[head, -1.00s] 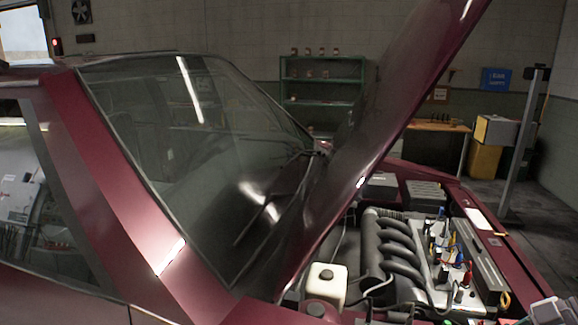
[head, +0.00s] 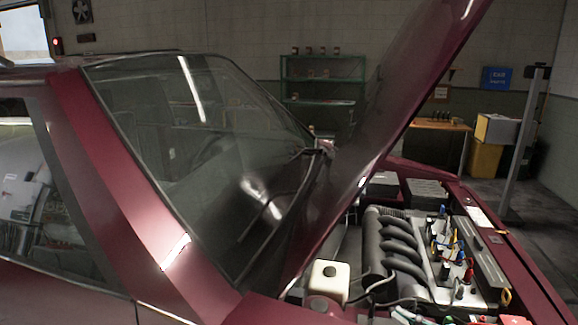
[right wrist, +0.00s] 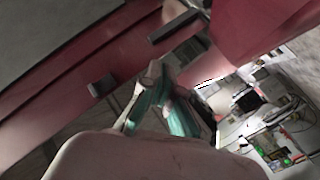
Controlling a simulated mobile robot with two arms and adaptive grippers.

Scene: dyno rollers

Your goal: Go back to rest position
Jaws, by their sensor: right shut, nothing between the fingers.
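In the right wrist view my right gripper (right wrist: 160,80) shows with its pale body at the bottom and its dark teal fingers drawn together. It is shut, with nothing held between the fingers. Dark red car panels (right wrist: 60,80) lie beyond it. In the head view I cannot make out this gripper clearly at the bottom right edge. My left gripper is in neither view.
A dark red car (head: 110,170) fills the left and middle, its hood (head: 400,110) raised. The open engine bay shows a black manifold (head: 390,240) and a white reservoir (head: 328,280). A green shelf (head: 322,88), a workbench (head: 440,126) and a grey post (head: 520,140) stand behind.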

